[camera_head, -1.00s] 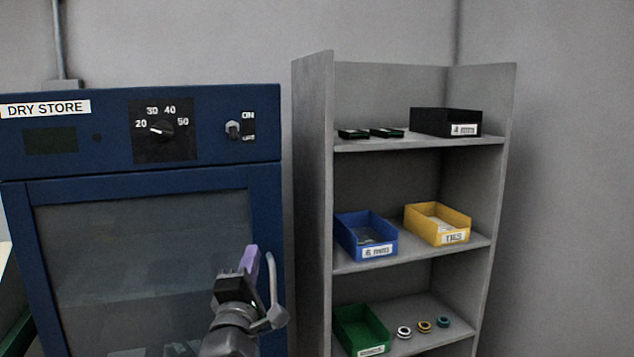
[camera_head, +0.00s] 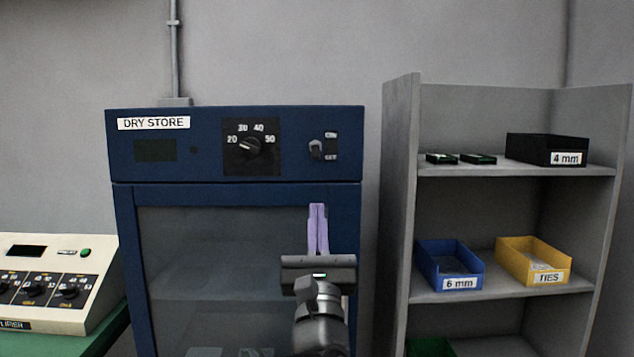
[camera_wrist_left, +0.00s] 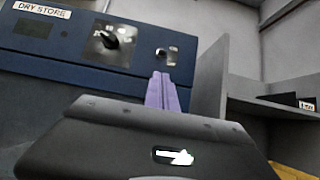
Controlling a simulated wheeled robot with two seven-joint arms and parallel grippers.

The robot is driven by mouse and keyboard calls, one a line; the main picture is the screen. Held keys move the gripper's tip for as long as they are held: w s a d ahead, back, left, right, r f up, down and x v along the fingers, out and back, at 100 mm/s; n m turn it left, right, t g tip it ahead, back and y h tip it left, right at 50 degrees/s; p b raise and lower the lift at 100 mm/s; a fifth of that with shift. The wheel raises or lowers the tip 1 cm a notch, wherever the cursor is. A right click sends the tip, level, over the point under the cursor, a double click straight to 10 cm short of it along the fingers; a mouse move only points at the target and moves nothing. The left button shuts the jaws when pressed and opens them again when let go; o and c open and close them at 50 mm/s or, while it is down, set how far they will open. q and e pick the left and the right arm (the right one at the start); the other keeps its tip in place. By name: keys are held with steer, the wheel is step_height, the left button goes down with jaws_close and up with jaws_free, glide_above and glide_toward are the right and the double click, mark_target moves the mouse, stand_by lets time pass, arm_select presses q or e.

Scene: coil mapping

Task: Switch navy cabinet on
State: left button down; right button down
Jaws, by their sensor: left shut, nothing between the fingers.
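The navy cabinet (camera_head: 214,116), labelled DRY STORE, stands left of centre in the head view. Its control panel has a dark display (camera_head: 155,150), a temperature dial (camera_head: 249,146) and a toggle switch (camera_head: 317,149) marked ON above. The switch lever seems to point down, though it is small. The switch also shows in the left wrist view (camera_wrist_left: 163,53). My left gripper (camera_head: 318,207) is shut and empty, its purple fingers pointing up in front of the glass door, below the switch and apart from it. The door handle is hidden behind my gripper. My right gripper is out of view.
A grey shelf unit (camera_head: 400,200) stands to the right, with a black 4 mm bin (camera_head: 547,149), a blue 6 mm bin (camera_head: 450,268) and a yellow TIES bin (camera_head: 533,262). A cream instrument (camera_head: 80,255) sits on a green bench at left.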

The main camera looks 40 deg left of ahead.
mark_target(316, 152)
arm_select(q)
steer(key=p+x, duration=0.3)
steer(key=x, duration=0.6)
steer(key=shift+s, duration=0.1)
steer(key=shift+w+a+r+p, duration=0.25)
steer(key=shift+w+p, duration=0.15)
steer(key=shift+s+d+r+b, duration=0.1)
steer(key=shift+s+b, duration=0.05)
steer(key=shift+b, duration=0.35)
